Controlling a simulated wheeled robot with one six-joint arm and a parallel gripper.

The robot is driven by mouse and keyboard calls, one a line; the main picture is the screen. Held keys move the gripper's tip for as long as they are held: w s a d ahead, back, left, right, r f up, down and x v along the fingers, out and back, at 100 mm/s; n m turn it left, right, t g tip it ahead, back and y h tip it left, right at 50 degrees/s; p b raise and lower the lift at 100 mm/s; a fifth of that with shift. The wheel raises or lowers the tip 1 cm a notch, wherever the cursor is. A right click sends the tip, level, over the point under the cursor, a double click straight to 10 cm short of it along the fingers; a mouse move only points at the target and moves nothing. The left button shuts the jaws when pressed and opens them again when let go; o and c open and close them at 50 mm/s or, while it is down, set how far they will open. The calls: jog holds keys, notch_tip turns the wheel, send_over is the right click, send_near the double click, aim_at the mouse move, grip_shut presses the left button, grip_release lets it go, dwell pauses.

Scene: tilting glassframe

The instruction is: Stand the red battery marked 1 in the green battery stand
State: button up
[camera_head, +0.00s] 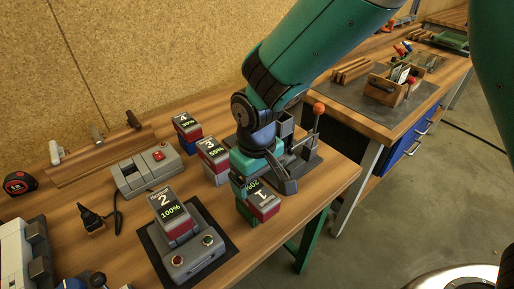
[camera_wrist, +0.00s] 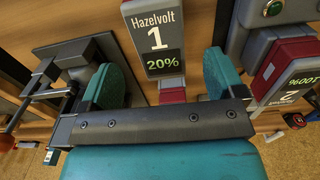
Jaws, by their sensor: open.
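The red battery marked 1 (camera_head: 263,201) has a grey top and a 20% label and is near the table's front right edge. In the wrist view the battery (camera_wrist: 157,40) shows between and beyond my two green fingers, with gaps on both sides. My gripper (camera_wrist: 163,80) is open and around the lower part of it, not closed on it. In the head view my gripper (camera_head: 252,188) comes down from above and partly hides the battery. The green battery stand cannot be clearly told apart from my green fingers; green shows beside and below the battery.
Battery 2 (camera_head: 170,212) stands in a grey dock (camera_head: 195,254) with buttons. Batteries 3 (camera_head: 213,158) and 4 (camera_head: 187,130) stand behind. A dark fixture with an orange-knobbed lever (camera_head: 318,109) is just right of my gripper. A grey box (camera_head: 148,173) is left.

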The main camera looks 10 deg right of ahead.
notch_tip(320, 180, up, 10)
jog(key=shift+r+b, duration=0.15)
jog(key=shift+b, duration=0.25)
jog(key=s+d+r+y, duration=0.2)
jog(key=s+d, duration=0.3)
jog(key=s, duration=0.2)
jog(key=s+d+r+y, duration=0.2)
jog(key=s+d, duration=0.3)
jog(key=s, duration=0.3)
jog(key=shift+v, duration=0.95)
